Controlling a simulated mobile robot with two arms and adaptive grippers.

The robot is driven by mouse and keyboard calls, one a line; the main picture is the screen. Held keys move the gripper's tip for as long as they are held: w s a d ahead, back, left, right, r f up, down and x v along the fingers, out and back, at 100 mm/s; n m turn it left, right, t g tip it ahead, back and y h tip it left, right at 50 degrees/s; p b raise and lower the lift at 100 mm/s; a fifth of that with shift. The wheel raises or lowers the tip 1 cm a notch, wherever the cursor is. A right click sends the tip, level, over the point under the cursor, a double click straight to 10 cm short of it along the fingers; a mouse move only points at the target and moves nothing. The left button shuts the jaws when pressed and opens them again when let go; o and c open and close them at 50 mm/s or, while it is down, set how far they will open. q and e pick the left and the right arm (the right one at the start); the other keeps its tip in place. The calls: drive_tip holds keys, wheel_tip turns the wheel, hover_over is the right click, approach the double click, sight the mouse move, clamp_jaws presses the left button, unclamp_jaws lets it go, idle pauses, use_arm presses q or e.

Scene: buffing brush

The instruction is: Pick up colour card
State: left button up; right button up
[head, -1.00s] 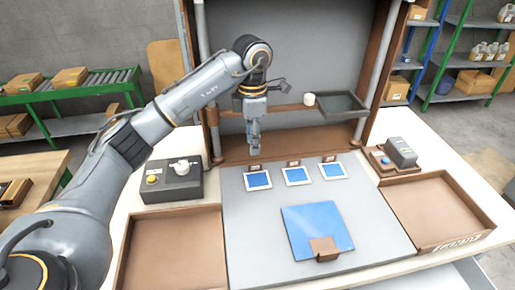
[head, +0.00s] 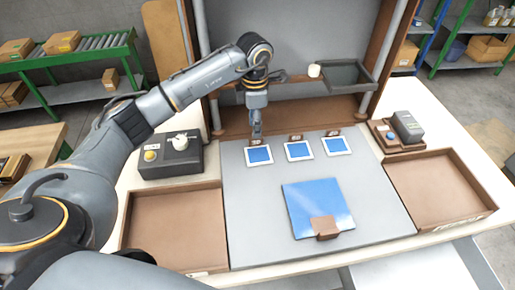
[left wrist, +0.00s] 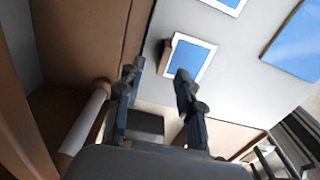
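Three small blue cards with white borders lie in a row on the grey work board (head: 375,200): the left card (head: 259,156), the middle card (head: 299,151) and the right card (head: 336,146). Each has a small brown block at its back edge. My left gripper (head: 257,133) points down just behind the left card, close to its brown block (head: 256,142). In the left wrist view, my left gripper (left wrist: 158,72) has its fingers apart with nothing held between them. One card (left wrist: 190,59) and its brown block (left wrist: 166,53) lie just beyond the fingertips. My right gripper is not seen.
A large blue panel (head: 315,200) with a brown block (head: 325,227) lies at the board's front. Brown trays flank the board, left (head: 175,230) and right (head: 440,190). A control box (head: 172,158) stands left; a dark shelf tray (head: 350,74) is at the back.

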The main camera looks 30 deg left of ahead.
sight(258, 151)
use_arm(q)
drive_tip(key=f, duration=0.1)
drive_tip(key=f+p, duration=0.1)
drive_tip(key=f, duration=0.1)
drive_tip(key=shift+s+d+f, duration=0.25)
drive_tip(key=shift+f, duration=0.1)
drive_tip(key=shift+w+f+p, duration=0.1)
drive_tip(key=shift+f+p, duration=0.2)
drive_tip(key=shift+f, duration=0.3)
clamp_jaws()
